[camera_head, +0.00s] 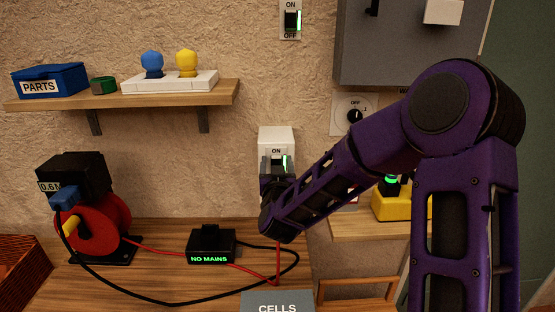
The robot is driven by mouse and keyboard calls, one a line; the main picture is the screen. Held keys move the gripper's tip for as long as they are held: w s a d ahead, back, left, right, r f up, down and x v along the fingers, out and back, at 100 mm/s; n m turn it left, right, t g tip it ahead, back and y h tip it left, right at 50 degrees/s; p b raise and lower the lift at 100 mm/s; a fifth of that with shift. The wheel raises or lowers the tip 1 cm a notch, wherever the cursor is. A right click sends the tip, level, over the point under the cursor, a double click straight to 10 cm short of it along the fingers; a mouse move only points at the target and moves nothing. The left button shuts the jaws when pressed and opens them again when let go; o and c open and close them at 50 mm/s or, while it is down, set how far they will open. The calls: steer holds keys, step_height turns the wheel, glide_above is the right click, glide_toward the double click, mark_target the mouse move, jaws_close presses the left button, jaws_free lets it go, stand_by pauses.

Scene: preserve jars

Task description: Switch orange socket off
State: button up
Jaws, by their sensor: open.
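A white wall socket unit (277,138) is in the middle of the head view. It has a small black switch marked ON with a green light beside it. No orange part shows on it; its lower part is hidden behind my arm. My gripper (276,166) is the dark part just in front of the unit, at about the height of its switch. It is open, and I cannot tell whether it touches the switch. A second switch (291,21) marked ON and OFF is higher on the wall, also with a green light.
A black box (211,244) reads NO MAINS on the wooden bench. A red cable reel (92,228) stands left, with red and black cables across the bench. A grey CELLS box (277,304) is in front. A shelf (180,94) is upper left; a grey cabinet (400,55) is upper right.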

jaws_close()
steer(key=shift+f+b, duration=0.35)
steer(key=shift+b, duration=0.9)
steer(key=t+b, duration=0.1)
steer(key=b, duration=0.3)
steer(key=shift+s+f, duration=0.1)
steer(key=shift+s, duration=0.05)
steer(key=shift+f+t+b, duration=0.1)
steer(key=shift+t+b, duration=0.4)
steer(key=shift+b, duration=0.7)
steer(key=shift+s+t+b, duration=0.1)
steer(key=shift+t+b, duration=0.3)
steer(key=shift+b, duration=0.55)
steer(key=shift+r+t+b, duration=0.2)
steer(key=shift+t+b, duration=0.1)
